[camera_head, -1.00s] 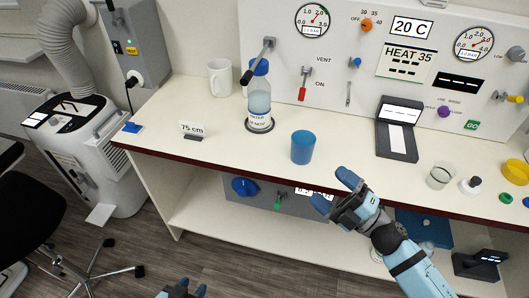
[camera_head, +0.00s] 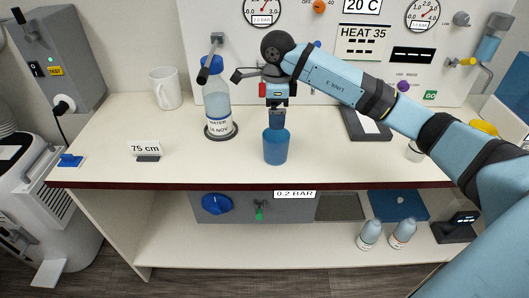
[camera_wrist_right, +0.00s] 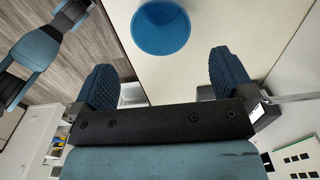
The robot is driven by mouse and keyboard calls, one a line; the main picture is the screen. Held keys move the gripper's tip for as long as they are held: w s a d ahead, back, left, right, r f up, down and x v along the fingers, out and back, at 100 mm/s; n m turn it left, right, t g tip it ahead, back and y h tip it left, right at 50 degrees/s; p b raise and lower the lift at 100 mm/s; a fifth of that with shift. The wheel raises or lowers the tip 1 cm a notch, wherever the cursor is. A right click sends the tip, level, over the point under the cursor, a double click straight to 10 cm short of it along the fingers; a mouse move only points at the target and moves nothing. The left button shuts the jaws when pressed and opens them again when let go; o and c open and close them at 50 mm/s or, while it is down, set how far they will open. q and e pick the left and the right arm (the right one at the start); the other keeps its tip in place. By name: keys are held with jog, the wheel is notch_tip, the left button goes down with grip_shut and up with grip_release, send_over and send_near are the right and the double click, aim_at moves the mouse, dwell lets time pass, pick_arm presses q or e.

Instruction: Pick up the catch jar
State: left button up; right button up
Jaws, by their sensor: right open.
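I take the blue, open-topped cup-shaped jar (camera_head: 276,147) for the catch jar. It stands upright on the counter, near the front edge. My right gripper (camera_head: 277,119) points down over it, fingertips at its rim; contact cannot be told in the head view. In the right wrist view, the fingers of the right gripper (camera_wrist_right: 164,78) are spread wide with nothing between them. The jar (camera_wrist_right: 160,28) lies beyond them at the top of that view. Blue and black parts of my left arm show at upper left there; its finger state is unclear.
A water bottle (camera_head: 217,106) on a dark round base stands left of the jar, with a white mug (camera_head: 165,88) farther left. A 75 cm sign (camera_head: 146,149) is near the front edge. A dark device (camera_head: 365,124) lies behind my right arm.

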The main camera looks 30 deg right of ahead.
aim_at(276, 144)
notch_tip(276, 144, down, 12)
jog(key=shift+d+f+p, duration=0.15)
jog(key=shift+f+p, duration=0.05)
jog(key=shift+p, duration=0.3)
jog(key=shift+c, duration=0.5)
jog(key=c, duration=0.9)
